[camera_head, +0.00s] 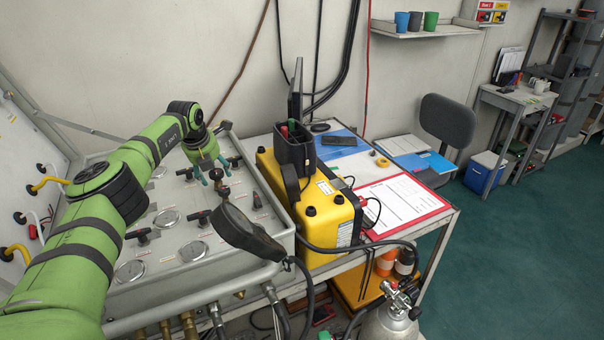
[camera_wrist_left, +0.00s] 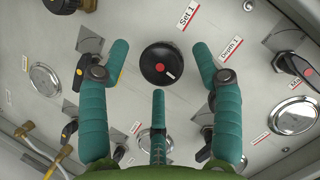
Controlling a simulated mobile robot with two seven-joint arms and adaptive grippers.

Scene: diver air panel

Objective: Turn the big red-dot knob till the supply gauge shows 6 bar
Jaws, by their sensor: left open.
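The big black knob (camera_wrist_left: 162,63) with a red mark on its face shows in the left wrist view, beside a "Set 1" label. My left gripper (camera_head: 211,174) is open over the grey panel (camera_head: 225,269) in the head view. In the left wrist view its teal fingers stand left, right and below the knob, with visible gaps. I see no contact, though depth is hard to judge. Round silver-rimmed dials (camera_wrist_left: 294,116) lie on the panel; their readings are too small and slanted to tell, and I cannot tell which is the supply gauge. My right gripper is not in view.
Black lever handles (camera_wrist_left: 296,64) stand close to the fingers on both sides. A black handset-like object (camera_head: 243,232) lies over the panel's right edge. A yellow case (camera_head: 322,222) stands beside it. A gas cylinder (camera_head: 389,326) is at the lower right.

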